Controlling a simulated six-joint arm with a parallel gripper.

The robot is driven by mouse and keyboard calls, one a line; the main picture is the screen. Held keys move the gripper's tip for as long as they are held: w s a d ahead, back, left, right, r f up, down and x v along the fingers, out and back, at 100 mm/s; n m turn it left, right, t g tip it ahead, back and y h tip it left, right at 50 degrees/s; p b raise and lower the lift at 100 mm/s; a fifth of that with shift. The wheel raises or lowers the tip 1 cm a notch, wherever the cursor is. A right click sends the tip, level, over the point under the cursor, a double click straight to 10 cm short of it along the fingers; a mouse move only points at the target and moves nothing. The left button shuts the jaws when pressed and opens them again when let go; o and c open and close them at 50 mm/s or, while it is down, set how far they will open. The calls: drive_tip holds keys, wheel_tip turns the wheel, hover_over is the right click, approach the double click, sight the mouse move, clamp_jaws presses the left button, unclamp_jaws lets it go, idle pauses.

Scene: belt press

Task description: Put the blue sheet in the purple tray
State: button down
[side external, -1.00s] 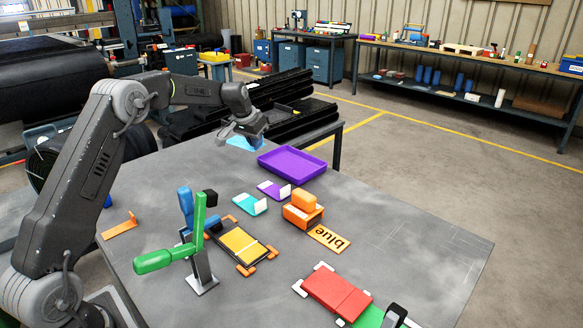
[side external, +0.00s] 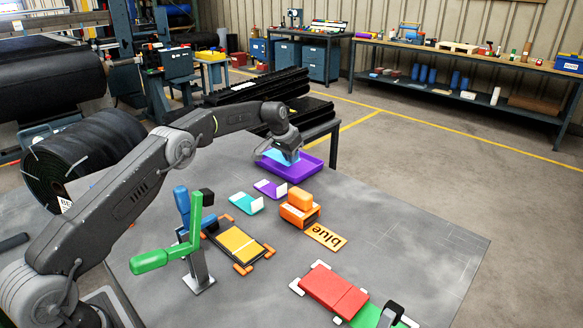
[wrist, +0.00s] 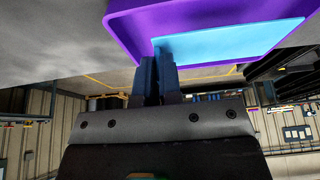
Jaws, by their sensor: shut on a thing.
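The purple tray (side external: 305,169) lies at the far edge of the grey table in the side view, and part of it also shows at the top of the wrist view (wrist: 125,22). My gripper (side external: 288,150) is over the tray, shut on the blue sheet (side external: 282,157). In the wrist view the blue sheet (wrist: 230,40) extends from the fingertips (wrist: 157,60) across the tray's inside. Whether the sheet touches the tray floor I cannot tell. My gripper hides part of the tray's back in the side view.
A green-handled clamp (side external: 190,240) rises at left. The table's right side is bare.

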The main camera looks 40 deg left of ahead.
drive_tip(key=shift+d+f, duration=0.1)
drive_tip(key=shift+f, duration=1.95)
drive_tip(key=shift+f, duration=0.15)
drive_tip(key=c, duration=1.3)
unclamp_jaws()
